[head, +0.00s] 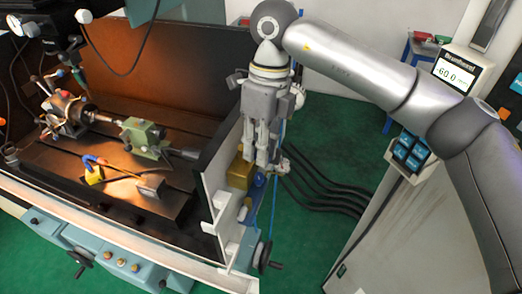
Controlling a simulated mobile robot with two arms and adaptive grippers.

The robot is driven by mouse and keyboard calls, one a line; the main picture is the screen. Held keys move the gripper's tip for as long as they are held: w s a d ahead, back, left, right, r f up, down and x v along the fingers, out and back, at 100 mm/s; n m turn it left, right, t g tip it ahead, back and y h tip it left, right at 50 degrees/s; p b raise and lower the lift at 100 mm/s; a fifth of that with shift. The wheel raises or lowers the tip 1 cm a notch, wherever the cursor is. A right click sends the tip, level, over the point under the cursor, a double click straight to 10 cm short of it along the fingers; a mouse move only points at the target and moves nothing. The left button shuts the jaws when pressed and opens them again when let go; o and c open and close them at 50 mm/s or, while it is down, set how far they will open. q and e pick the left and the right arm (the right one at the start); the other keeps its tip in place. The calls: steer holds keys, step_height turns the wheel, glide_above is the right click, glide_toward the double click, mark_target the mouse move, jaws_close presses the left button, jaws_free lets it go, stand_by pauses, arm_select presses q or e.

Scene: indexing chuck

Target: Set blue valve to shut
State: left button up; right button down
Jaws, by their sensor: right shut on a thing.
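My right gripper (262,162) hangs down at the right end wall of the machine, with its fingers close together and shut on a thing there. A small blue part (258,180), which looks like the blue valve, shows just below the fingertips. The fingers hide its upper part, so I cannot tell which way its handle points. A yellow block (239,173) is just left of the fingers. My left gripper is not in view.
The machine's white end wall (215,190) stands left of the gripper. Inside are a chuck (68,112), a green tailstock (143,138) and a blue-and-yellow item (92,170). Black cables (325,195) cross the green floor. A cabinet with a display (457,76) stands at right.

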steer(key=m+b, duration=0.3)
steer(key=s+a+m+t+b, duration=0.1)
steer(key=m+b, duration=0.2)
steer(key=s+a+m+y+b, duration=0.1)
steer(key=m+b, duration=0.2)
steer(key=shift+a+f, duration=0.1)
steer(key=shift+f, duration=0.1)
steer(key=m+b, duration=0.1)
steer(key=m+t+b, duration=0.1)
steer(key=shift+s+a+m+b, duration=0.1)
steer(key=shift+a+m+b, duration=0.2)
steer(key=shift+a, duration=0.05)
steer(key=shift+a+r+m+b, duration=0.1)
steer(key=shift+a+m+b, duration=0.15)
steer(key=shift+m+b, duration=0.35)
steer(key=shift+a+r+m+b, duration=0.1)
steer(key=shift+a+m+b, duration=0.1)
steer(key=shift+m+b, duration=0.35)
steer(key=shift+m, duration=0.25)
steer(key=shift+r, duration=0.1)
steer(key=c, duration=1.4)
jaws_free()
steer(key=shift+d, duration=0.1)
steer(key=shift+s, duration=0.1)
